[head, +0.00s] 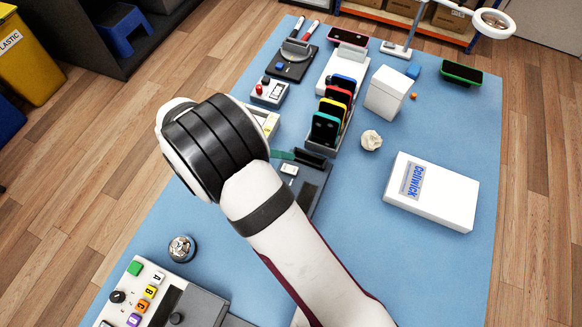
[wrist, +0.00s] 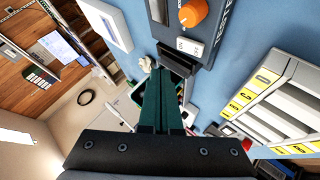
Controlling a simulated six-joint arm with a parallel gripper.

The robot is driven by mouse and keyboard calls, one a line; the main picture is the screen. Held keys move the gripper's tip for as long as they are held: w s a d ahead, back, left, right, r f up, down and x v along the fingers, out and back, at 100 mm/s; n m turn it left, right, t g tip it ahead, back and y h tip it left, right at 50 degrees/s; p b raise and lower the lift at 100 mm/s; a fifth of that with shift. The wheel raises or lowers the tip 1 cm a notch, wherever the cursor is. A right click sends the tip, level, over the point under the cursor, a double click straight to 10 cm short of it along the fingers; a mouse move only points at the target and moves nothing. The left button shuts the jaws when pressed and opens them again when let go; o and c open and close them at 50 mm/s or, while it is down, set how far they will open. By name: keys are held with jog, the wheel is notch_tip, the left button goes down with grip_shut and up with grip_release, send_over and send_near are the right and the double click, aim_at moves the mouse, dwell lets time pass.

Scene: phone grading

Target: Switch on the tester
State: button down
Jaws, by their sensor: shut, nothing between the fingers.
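The tester (wrist: 196,30) is a dark box with an orange knob and a small white switch (wrist: 188,47) at the top of the wrist view. In the head view, what looks like the tester (head: 311,194) is a dark unit partly hidden behind my arm, with a white part on top. My gripper (wrist: 166,74) has dark green fingers, shut and empty. In the wrist view the fingertips lie just below and left of the switch. Only a green fingertip (head: 281,155) shows in the head view. I cannot tell whether it touches the tester.
A rack of colored phones (head: 328,126) stands beyond the tester. A white box (head: 432,192) lies on the blue mat at right, with a crumpled paper ball (head: 371,140) nearby. A drawer unit with yellow labels (wrist: 262,88) stands close by. A bell (head: 181,248) sits at front left.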

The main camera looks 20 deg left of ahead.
aim_at(284, 164)
jog(key=shift+d+f, duration=0.15)
jog(key=shift+f, duration=0.75)
jog(key=shift+d+f, duration=0.15)
jog(key=shift+f, duration=0.7)
jog(key=shift+f, duration=0.1)
dwell(0.6)
jog(key=shift+f, duration=0.35)
jog(key=shift+f, duration=0.15)
dwell(0.5)
jog(key=shift+r, duration=0.6)
jog(key=shift+a+r, duration=0.2)
jog(key=shift+r, duration=1.05)
jog(key=shift+a+r, duration=0.2)
jog(key=shift+r, duration=1.05)
